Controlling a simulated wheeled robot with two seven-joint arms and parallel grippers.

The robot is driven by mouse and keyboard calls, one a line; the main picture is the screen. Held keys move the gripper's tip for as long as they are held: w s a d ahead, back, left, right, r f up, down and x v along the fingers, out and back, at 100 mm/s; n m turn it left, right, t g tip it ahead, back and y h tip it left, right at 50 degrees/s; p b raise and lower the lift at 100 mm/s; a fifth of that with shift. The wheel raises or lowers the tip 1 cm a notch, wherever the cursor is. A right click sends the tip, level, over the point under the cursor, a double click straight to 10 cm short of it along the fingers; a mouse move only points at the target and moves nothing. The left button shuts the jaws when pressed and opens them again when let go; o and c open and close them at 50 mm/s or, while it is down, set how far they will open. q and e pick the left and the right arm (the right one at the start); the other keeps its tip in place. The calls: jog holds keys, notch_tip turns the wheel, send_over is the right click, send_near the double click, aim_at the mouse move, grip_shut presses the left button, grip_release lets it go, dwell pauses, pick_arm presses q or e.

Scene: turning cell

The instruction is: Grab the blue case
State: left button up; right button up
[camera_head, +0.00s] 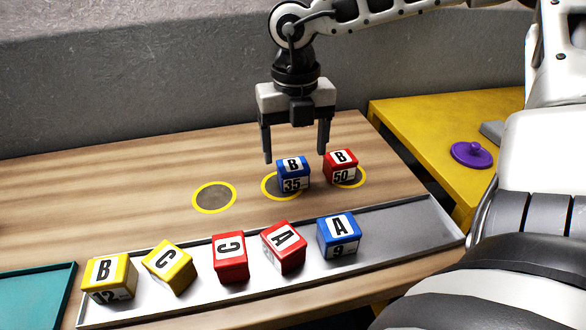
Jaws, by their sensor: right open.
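A blue case (292,176) marked B 35 stands on the wooden table, on the middle yellow-ringed disc. A second blue case (339,236) marked A 9 stands in the long metal tray (408,222). My right gripper (295,155) is open and empty, pointing down, with its fingertips around and just above the B 35 case in the picture. I cannot tell the exact height gap. My left gripper is not in view.
A red case (341,167) marked B 50 stands close to the right of B 35. Yellow and red cases fill the tray's left part. The left ringed disc (214,197) is empty. A yellow table (440,118) with a purple disc (471,154) is at right.

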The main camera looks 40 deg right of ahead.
aim_at(293, 164)
jog(key=shift+w+f+p, duration=0.2)
jog(key=shift+f+p, duration=0.25)
jog(key=shift+f, duration=2.15)
jog(key=c, duration=1.2)
